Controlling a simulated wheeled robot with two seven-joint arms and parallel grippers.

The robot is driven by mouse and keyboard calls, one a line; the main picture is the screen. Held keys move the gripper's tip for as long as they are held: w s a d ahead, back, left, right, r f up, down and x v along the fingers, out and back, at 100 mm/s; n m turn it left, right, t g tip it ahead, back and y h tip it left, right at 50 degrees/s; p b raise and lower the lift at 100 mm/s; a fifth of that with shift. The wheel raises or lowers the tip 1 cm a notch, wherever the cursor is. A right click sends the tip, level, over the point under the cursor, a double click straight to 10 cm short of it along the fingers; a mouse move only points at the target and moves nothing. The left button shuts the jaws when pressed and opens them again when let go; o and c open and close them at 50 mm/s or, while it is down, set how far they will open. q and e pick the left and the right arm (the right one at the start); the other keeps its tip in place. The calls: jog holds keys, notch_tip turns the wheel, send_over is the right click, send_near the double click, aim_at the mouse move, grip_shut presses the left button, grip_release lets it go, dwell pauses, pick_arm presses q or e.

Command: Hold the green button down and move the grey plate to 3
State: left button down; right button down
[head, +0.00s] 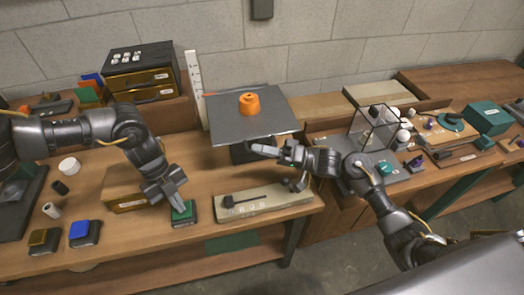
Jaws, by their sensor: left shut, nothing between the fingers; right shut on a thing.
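The grey plate (228,122) lies level at the back centre on a dark support (243,155), with an orange weight-like piece (249,104) on top. A white upright scale (194,84) stands to its left; its marks are too small to read. The green button (184,219) is on a small dark box near the table's front. My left gripper (178,206) is shut and empty, fingertips down on the button, covering part of it.
A beige block with a dark lever (264,204) lies right of the green button. A wooden box (122,188) is behind my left gripper. A clear case (374,130) stands right of my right arm.

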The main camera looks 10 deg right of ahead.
pick_arm(q)
jog(key=shift+s+a+f, duration=0.1)
jog(key=shift+s+f, duration=0.05)
jog(key=shift+f, duration=0.1)
pick_arm(e)
notch_tip(320, 180, up, 5)
jog(key=shift+r, duration=0.15)
jog(key=c, duration=1.5)
grip_release()
jog(key=shift+d, duration=0.1)
jog(key=v, duration=1.2)
jog(key=shift+s, duration=0.15)
